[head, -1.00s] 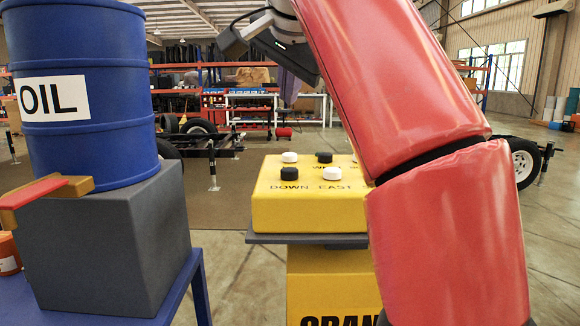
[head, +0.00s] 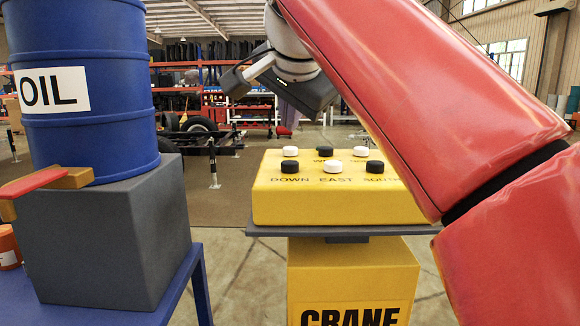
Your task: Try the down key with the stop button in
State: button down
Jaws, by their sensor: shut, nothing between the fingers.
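A yellow crane control box (head: 330,205) stands in the middle, with two rows of black and white keys on its sloped top. The down key (head: 291,167) is the black key at the front left, above the printed word DOWN. A white east key (head: 333,167) and a black south key (head: 375,167) are to its right. I cannot make out a stop button. My gripper (head: 236,82) is dark grey, shut and empty, above and behind the box's left part, apart from the keys. My arm partly covers the box's right side.
A blue oil drum (head: 85,140) stands on a grey block (head: 100,235) on a blue table (head: 190,270) at left. A yellow bar with a red piece (head: 45,182) is beside the drum. The yellow post (head: 350,270) marked CRANE stands below the box. Floor between is clear.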

aim_at(290, 165)
jog(key=shift+f+b, duration=1.05)
jog(key=shift+f, duration=0.7)
dwell(0.7)
jog(key=shift+f, duration=0.35)
jog(key=shift+f+b, duration=0.65)
jog(key=shift+b, duration=0.1)
dwell(0.4)
jog(key=shift+r, duration=0.1)
dwell(1.5)
jog(key=shift+r+p, duration=0.95)
jog(key=shift+p, duration=0.15)
notch_tip(290, 165, up, 3)
jog(key=p, duration=0.3)
jog(key=shift+r, duration=1)
